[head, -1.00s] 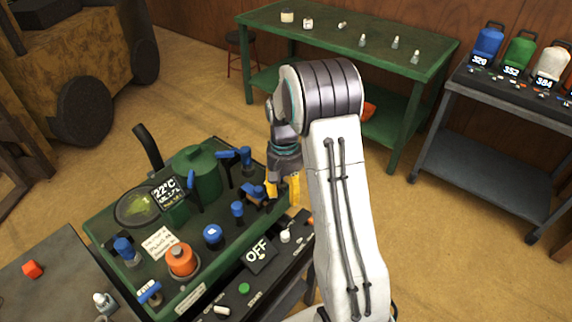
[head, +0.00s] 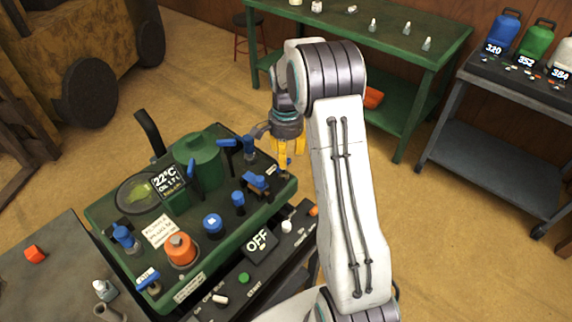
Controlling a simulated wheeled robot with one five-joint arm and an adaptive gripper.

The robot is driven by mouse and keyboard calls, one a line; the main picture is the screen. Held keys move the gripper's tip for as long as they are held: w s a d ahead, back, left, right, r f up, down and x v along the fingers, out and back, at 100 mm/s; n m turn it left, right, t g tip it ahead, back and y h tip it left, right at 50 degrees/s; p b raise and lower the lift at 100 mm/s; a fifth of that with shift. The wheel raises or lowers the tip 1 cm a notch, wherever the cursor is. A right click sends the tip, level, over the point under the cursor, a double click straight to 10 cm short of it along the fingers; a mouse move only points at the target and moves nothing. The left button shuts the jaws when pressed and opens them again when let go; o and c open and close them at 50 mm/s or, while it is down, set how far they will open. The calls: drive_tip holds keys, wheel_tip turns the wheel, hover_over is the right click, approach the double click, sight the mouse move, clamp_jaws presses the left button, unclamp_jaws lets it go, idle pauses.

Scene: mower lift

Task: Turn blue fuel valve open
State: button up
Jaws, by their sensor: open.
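The green machine (head: 120,205) carries several blue parts. A blue handle (head: 256,182) sits on a brownish fitting near its right edge. A blue lever (head: 227,143) and a blue knob (head: 249,142) are at its back right. Other blue parts are a lever (head: 191,172), a small knob (head: 238,198), a round cap (head: 213,223), a knob (head: 122,234) and a labelled handle (head: 147,277). I cannot tell which is the fuel valve. My gripper (head: 288,148), with yellow fingers, is open and empty, pointing down just right of the back-right knob, above the machine's right edge.
A black panel with an OFF display (head: 260,239) and a green button (head: 244,278) runs along the machine's front. An orange cap (head: 180,248) stands on the machine. A green table (head: 433,50) and a dark cart (head: 500,105) stand behind. Floor between them is clear.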

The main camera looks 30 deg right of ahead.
drive_tip(key=shift+f, duration=2.6)
drive_tip(key=shift+c, duration=0.2)
clamp_jaws()
